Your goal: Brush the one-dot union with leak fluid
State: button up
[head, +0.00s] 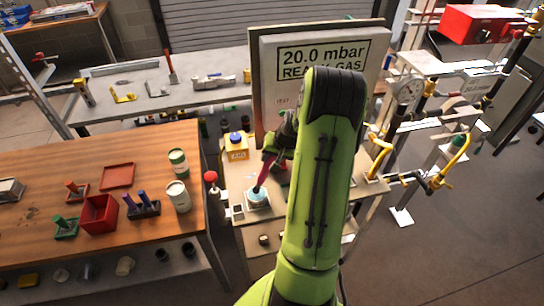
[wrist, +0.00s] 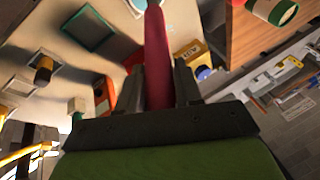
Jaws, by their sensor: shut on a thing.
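My gripper (head: 281,146) is shut on a red-handled brush (head: 267,168). The handle also stands between the fingers in the wrist view (wrist: 157,55). The brush points down and its tip is at a small pot with light-blue content (head: 258,199) on the bench beside the heater panel. I cannot tell how deep the tip sits. Yellow gas pipes with fittings (head: 437,180) are right of my arm. No dot marks can be made out, so I cannot tell which fitting is the one-dot union. My arm hides part of the panel and bench.
The panel (head: 281,70) reads "20.0 mbar". A yellow box with a blue button (head: 237,146) and a red-knobbed post (head: 211,178) stand near the pot. The wooden table (head: 30,165) at left holds a red bin (head: 99,214), brush racks and cans (head: 178,196).

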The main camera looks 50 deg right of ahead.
jog(key=shift+f+b, duration=0.55)
dwell(1.4)
jog(key=shift+r+p, duration=2.45)
jog(key=shift+r, duration=1.2)
jog(key=shift+f, duration=0.1)
